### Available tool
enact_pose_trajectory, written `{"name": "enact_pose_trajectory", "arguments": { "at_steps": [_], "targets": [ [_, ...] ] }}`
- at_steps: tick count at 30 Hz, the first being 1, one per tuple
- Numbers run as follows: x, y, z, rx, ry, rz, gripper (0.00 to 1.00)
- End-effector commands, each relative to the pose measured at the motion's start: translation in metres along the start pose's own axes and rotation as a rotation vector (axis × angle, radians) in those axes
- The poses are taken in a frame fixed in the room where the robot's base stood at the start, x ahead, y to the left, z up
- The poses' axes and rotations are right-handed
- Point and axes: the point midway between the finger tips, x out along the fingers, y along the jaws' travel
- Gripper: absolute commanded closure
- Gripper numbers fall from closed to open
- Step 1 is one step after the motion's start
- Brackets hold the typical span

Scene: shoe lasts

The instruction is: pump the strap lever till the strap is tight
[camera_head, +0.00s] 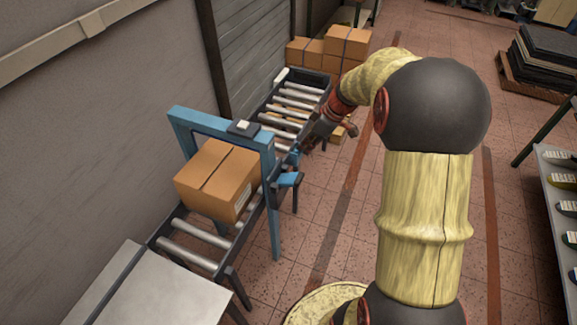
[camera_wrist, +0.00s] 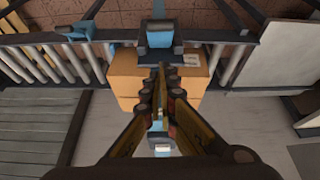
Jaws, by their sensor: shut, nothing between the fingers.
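A cardboard box (camera_head: 207,176) sits on the roller conveyor under a blue strapping frame (camera_head: 188,119). A thin dark line crosses the box top; I cannot tell whether it is the strap or a seam. A blue handle-like part (camera_head: 289,180) sticks out at the frame's right side, possibly the strap lever. In the wrist view the box (camera_wrist: 125,75) lies beyond my fingers, with a blue part bearing a dark block (camera_wrist: 160,36) at its upper edge. My gripper (camera_wrist: 160,74) is shut and empty. In the head view my gripper (camera_head: 304,144) is beside the conveyor, past the frame.
Conveyor rollers (camera_head: 290,103) run on behind the frame toward stacked boxes (camera_head: 331,47). A pale metal table (camera_head: 150,290) stands at the near end. A wall borders the left. Tiled floor (camera_head: 325,215) is open to the right; a shoe-last rack (camera_head: 562,185) stands at the far right.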

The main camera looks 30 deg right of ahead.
Motion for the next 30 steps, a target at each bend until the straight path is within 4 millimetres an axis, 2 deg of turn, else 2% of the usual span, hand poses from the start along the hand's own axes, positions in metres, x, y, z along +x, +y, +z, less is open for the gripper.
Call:
{"name": "enact_pose_trajectory", "arguments": {
  "at_steps": [11,16,20,30],
  "targets": [
    [-0.001,0.003,-0.001,0.022,0.002,0.010,1.00],
    [0.009,0.003,-0.001,0.022,0.002,0.009,1.00],
    [0.028,0.003,0.000,0.022,0.002,0.008,1.00],
    [0.095,0.003,0.000,0.022,0.001,0.007,1.00]
  ]
}}
